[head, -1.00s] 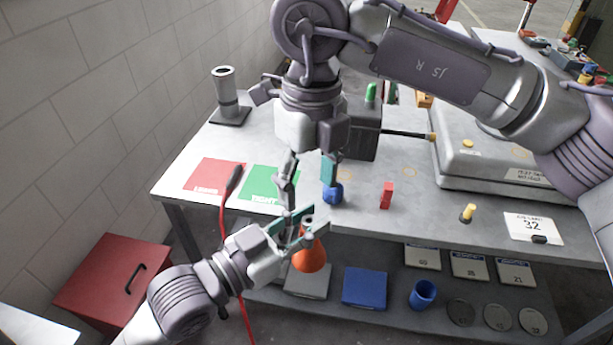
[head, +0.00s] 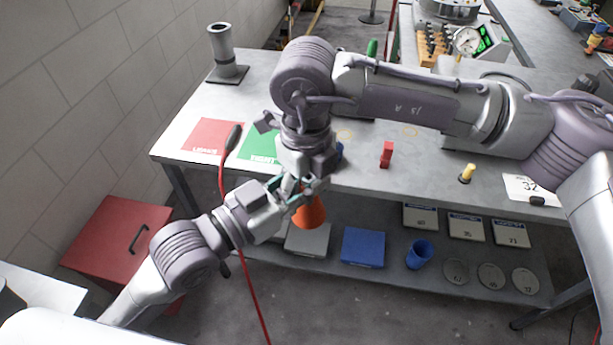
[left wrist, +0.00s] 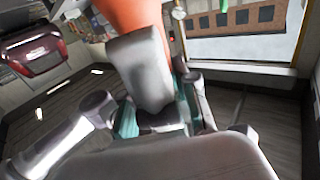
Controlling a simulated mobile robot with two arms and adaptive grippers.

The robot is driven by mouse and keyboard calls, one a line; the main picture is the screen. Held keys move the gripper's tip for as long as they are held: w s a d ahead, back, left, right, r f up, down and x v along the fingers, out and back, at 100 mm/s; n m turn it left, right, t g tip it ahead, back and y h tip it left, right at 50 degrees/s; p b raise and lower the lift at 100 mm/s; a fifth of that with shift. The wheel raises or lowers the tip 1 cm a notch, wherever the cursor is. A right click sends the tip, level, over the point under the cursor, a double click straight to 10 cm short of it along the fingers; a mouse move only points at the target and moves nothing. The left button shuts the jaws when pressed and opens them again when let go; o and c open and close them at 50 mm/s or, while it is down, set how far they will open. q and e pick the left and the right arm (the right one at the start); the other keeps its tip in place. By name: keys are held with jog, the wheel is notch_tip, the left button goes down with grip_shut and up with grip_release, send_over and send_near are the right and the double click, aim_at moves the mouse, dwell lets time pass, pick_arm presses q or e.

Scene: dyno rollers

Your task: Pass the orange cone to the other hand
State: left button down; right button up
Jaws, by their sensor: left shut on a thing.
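The orange cone (head: 311,214) hangs in front of the table's front edge in the head view, its wide end down. My left gripper (head: 287,192) comes in from the lower left and is shut on the cone near its narrow top. My right gripper (head: 308,182) points down from above and meets the left gripper at the cone's top. Its fingers overlap the left ones, and I cannot tell whether they are closed or touch the cone. In the left wrist view the cone (left wrist: 140,14) shows at the top, partly behind a grey finger.
The grey table (head: 420,165) holds a red mat (head: 208,135), a green mat (head: 258,147), a red block (head: 387,154) and a yellow peg (head: 467,173). The lower shelf carries a blue box (head: 363,247) and a blue cup (head: 419,254). A red cable (head: 255,297) hangs beside my left arm.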

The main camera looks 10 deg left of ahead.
jog(key=shift+c, duration=0.2)
jog(key=c, duration=1.1)
pick_arm(q)
jog(key=c, duration=0.8)
grip_release()
pick_arm(e)
grip_shut()
